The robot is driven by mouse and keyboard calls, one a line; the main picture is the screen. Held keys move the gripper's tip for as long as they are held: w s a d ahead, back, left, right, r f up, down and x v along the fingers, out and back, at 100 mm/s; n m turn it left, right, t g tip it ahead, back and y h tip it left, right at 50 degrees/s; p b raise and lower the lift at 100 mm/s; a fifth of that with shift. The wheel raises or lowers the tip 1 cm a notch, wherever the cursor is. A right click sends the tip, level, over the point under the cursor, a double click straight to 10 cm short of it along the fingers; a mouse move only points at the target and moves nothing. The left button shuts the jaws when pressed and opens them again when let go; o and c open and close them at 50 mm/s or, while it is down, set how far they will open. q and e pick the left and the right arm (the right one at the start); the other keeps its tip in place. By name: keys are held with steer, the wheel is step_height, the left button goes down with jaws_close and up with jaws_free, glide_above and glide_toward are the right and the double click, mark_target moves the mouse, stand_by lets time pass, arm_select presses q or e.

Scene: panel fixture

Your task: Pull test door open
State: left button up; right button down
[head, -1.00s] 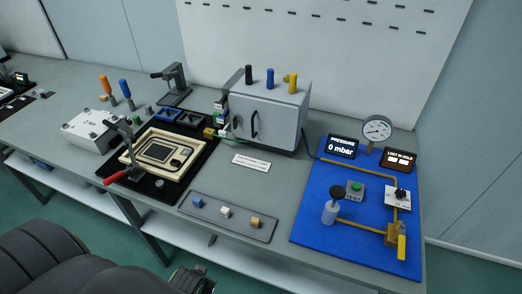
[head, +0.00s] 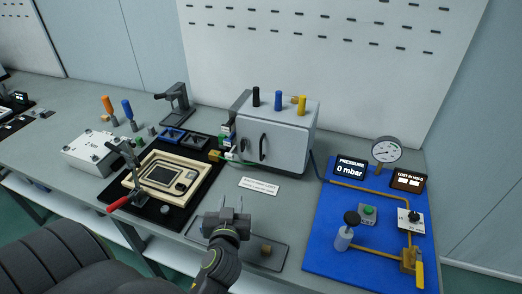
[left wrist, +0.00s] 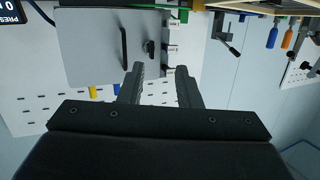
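The test door (head: 280,152) is the pale grey front of a box on the bench in the head view, and it looks closed. Its black bar handle (head: 263,147) is upright, with a dark latch (head: 242,145) to the left of it. My left gripper (head: 229,206) is open and empty, in front of the box and apart from the handle. In the left wrist view, which looks upside down, the door (left wrist: 85,50), handle (left wrist: 124,47) and latch (left wrist: 149,47) lie beyond the open fingers (left wrist: 160,85). My right gripper is out of view.
Black, blue and yellow posts (head: 278,101) stand on the box. Left of it is a cream fixture (head: 165,176) with a red-handled clamp (head: 117,204). A blue panel (head: 325,235) with a gauge (head: 387,150) lies right. A small label card (head: 259,186) lies before the door.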

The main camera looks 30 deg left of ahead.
mark_target(261, 148)
arm_select(q)
steer(key=w+d+r+m+t+h, duration=0.1)
steer(key=w+d+r+t, duration=0.2)
steer(key=w+d, duration=0.1)
steer(key=p+x, duration=0.4)
steer(key=x, duration=1.3)
steer(key=shift+a+f, duration=0.1)
steer(key=shift+a, duration=0.1)
jaws_close()
